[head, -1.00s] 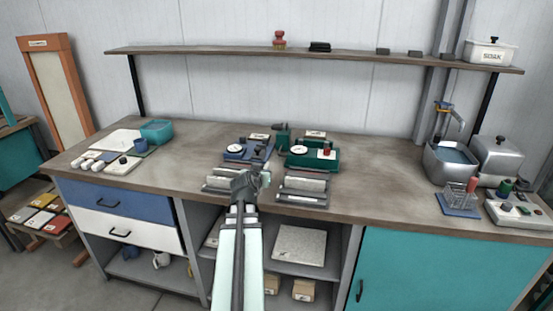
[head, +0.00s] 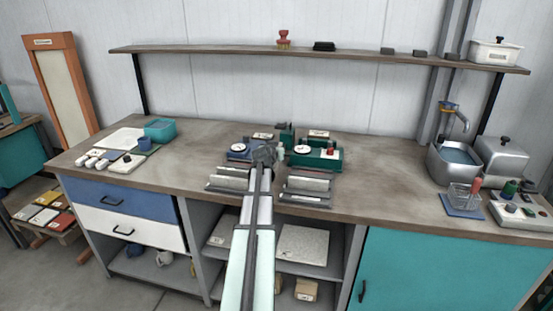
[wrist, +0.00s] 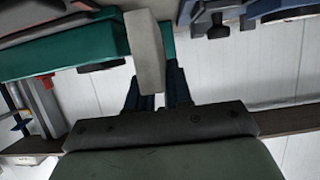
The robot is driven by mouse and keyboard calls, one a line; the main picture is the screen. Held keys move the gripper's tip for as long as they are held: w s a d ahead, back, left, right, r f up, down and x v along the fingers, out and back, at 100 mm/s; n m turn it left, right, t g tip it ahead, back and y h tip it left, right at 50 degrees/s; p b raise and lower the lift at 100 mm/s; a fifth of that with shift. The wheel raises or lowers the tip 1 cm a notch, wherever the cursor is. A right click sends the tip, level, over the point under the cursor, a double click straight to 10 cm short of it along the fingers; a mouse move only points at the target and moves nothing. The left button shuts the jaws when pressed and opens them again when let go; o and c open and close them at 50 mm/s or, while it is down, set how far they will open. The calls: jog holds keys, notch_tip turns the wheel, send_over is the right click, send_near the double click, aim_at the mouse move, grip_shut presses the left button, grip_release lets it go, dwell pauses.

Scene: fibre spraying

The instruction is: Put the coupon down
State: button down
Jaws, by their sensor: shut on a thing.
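My gripper (head: 268,153) is in the middle of the head view, in front of and partly over the gap between a blue device (head: 239,151) and a green device (head: 318,157). In the wrist view my gripper (wrist: 158,92) has its dark fingers shut on a pale grey bar-shaped coupon (wrist: 147,50). The coupon sticks out beyond the fingertips. In the head view it is too small and hidden by my gripper to make out clearly. I cannot tell whether it touches anything.
Two grey stands (head: 229,179) and (head: 307,187) lie near the bench's front edge. A teal tub (head: 159,130) and white pieces stand at left. A metal sink (head: 453,163) and wire basket (head: 462,194) stand at right.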

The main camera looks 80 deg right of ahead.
jog(key=shift+d, duration=0.45)
jog(key=shift+f, duration=1.75)
jog(key=c, duration=1)
grip_release()
jog(key=shift+f, duration=0.1)
jog(key=shift+c, duration=0.2)
jog(key=shift+a+r, duration=0.15)
jog(key=shift+r, duration=0.05)
jog(key=shift+o, duration=0.6)
jog(key=v, duration=1.1)
jog(key=shift+a, duration=0.3)
